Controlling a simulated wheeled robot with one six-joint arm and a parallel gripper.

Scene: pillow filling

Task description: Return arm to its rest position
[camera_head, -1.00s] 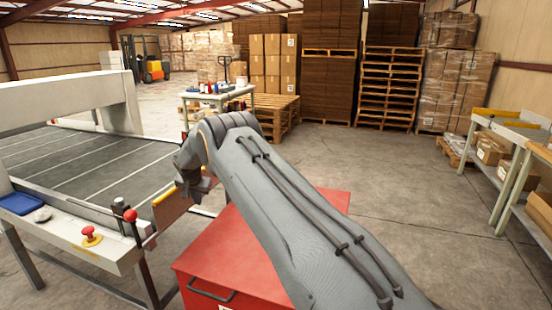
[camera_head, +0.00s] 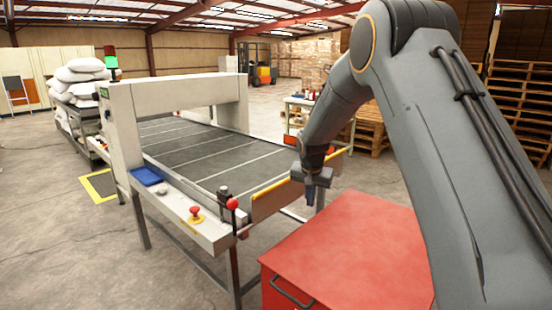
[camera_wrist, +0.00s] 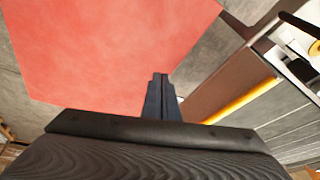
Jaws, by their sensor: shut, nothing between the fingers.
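My gripper (camera_head: 310,198) hangs at the end of my grey arm, pointing down, between the conveyor's near end and the red cabinet. In the wrist view its dark fingers (camera_wrist: 160,88) are together with nothing between them. The red cabinet's top (camera_wrist: 110,50) lies below, with the fingertips over its edge in that picture. My arm is raised and bent, crossing the right side of the head view.
The red cabinet (camera_head: 350,240) stands close below my gripper. White sacks (camera_head: 82,70) are stacked far left.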

